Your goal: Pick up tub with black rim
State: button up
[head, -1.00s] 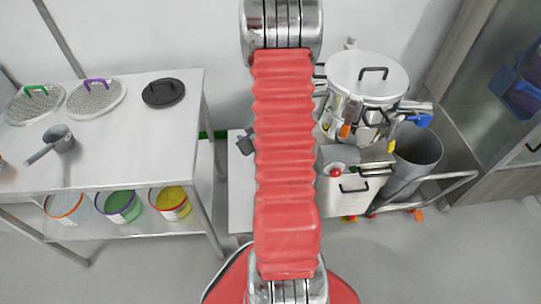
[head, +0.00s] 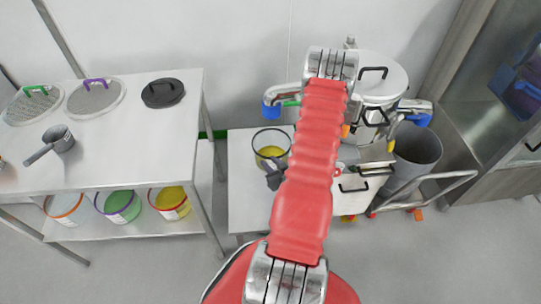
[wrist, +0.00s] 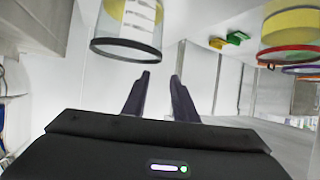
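The tub with black rim (head: 271,150) is clear with yellow contents and stands on the low white table beside the machine in the head view. In the wrist view the tub (wrist: 128,28) appears at the upper left, its black rim facing the bottom of the picture, with a white label on its side. My gripper (head: 274,178) shows as a dark shape at the near side of the tub, partly covered by my red arm. In the wrist view my gripper (wrist: 160,76) has its two dark fingers apart with nothing between them; the tub is beyond and left of them.
A steel bench (head: 110,165) on the left holds lids and a grey scoop (head: 60,140). Tubs with orange, purple and red rims (head: 170,202) stand on its lower shelf. A lidded steel vessel (head: 365,78) and grey bin (head: 417,150) stand right. The low table's (head: 250,212) front is bare.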

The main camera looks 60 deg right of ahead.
jog(key=x, duration=0.8)
jog(key=shift+w+d+f, duration=0.15)
jog(key=shift+w+d, duration=0.05)
jog(key=shift+w, duration=0.05)
jog(key=shift+x, duration=2.6)
jog(key=shift+s+d+f, duration=0.1)
jog(key=shift+s+f, duration=0.05)
jog(key=shift+f, duration=0.05)
